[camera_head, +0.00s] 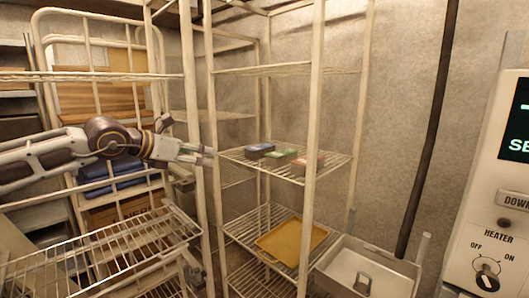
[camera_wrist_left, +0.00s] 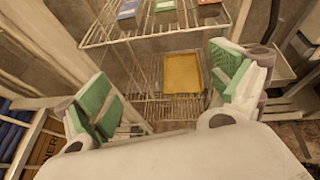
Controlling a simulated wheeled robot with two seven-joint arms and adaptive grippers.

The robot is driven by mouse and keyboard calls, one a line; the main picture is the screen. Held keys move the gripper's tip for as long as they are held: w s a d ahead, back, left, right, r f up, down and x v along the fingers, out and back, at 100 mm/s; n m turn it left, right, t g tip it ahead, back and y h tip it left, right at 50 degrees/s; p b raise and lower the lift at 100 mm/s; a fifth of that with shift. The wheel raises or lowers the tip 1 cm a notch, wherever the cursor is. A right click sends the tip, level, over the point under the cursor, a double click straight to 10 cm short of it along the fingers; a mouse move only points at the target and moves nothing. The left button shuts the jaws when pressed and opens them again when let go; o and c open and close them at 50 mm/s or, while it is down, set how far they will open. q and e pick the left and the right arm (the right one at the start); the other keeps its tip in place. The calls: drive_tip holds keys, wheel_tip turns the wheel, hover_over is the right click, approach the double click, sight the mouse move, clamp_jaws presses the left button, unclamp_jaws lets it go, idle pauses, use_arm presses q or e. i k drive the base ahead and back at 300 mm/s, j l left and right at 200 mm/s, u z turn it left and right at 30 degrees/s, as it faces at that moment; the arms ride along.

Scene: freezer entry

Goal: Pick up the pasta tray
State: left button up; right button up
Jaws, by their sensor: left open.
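Three small packs lie in a row on the middle wire shelf in the head view: a blue pack (camera_head: 259,150), a green pack (camera_head: 280,157) and a red pack (camera_head: 307,163). I cannot tell which is the pasta tray. They show at the top of the left wrist view as blue (camera_wrist_left: 127,9), green (camera_wrist_left: 165,5) and red (camera_wrist_left: 208,2). My left gripper (camera_head: 205,156) is open and empty, left of the shelf and apart from the packs. Its green-padded fingers (camera_wrist_left: 162,92) are spread wide in the left wrist view. My right gripper is out of view.
A yellow tray (camera_head: 290,241) lies on the lower wire shelf. The rack's upright posts (camera_head: 313,100) stand between open spaces. A metal sink-like bin (camera_head: 365,270) stands at the lower right, near a control panel (camera_head: 500,200). A wire cart (camera_head: 120,245) stands at the left.

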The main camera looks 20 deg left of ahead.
sight(256, 152)
drive_tip(key=i, duration=1)
